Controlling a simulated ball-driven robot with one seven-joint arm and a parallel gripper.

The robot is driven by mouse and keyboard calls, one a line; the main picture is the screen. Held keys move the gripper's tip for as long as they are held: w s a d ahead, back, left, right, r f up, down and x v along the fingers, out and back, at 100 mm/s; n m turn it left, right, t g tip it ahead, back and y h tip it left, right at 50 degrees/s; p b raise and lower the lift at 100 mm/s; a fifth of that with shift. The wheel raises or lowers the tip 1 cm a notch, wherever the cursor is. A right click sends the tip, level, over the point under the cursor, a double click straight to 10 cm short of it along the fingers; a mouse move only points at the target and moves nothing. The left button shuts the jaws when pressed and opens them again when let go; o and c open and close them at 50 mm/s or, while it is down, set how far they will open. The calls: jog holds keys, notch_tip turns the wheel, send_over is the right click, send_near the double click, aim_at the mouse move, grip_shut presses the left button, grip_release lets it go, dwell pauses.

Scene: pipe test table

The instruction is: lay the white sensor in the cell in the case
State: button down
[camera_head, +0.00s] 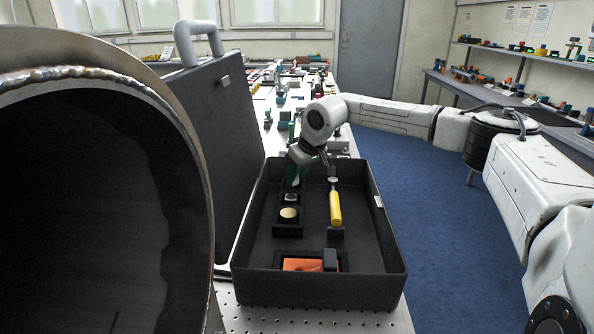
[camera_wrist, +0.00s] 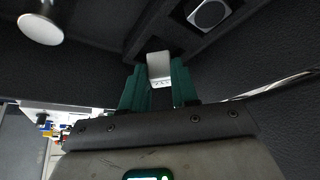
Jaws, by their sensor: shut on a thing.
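The white sensor (camera_wrist: 160,66) is a small pale block in the wrist view. My gripper (camera_wrist: 158,76) has green fingers and is shut on it, one finger on each side. In the head view my gripper (camera_head: 294,177) reaches down inside the far left part of the open black case (camera_head: 390,262). The sensor is too small to make out there. In the wrist view a dark cell (camera_wrist: 153,46) shows right at the sensor's far end. I cannot tell whether the sensor touches the cell or is partly in it.
Near my gripper in the case are a grey-faced square piece (camera_head: 291,197), a gold-topped cylinder (camera_head: 289,214) and a yellow-handled tool (camera_head: 335,208). An orange piece (camera_head: 302,265) lies in the front cell. The raised lid (camera_head: 217,130) stands at the left, beside a large pipe (camera_head: 195,150).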

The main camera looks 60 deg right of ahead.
jog(key=shift+f, duration=0.45)
jog(key=shift+f+b, duration=0.4)
jog(key=shift+f, duration=0.05)
dwell(0.3)
jog(key=c, duration=0.8)
grip_release()
jog(key=shift+a+f, duration=0.1)
jog(key=shift+a, duration=0.1)
jog(key=v, duration=0.7)
jog(key=d+v, duration=0.1)
jog(key=v, duration=0.3)
jog(key=shift+s+a+b, duration=0.1)
jog(key=shift+b, duration=0.2)
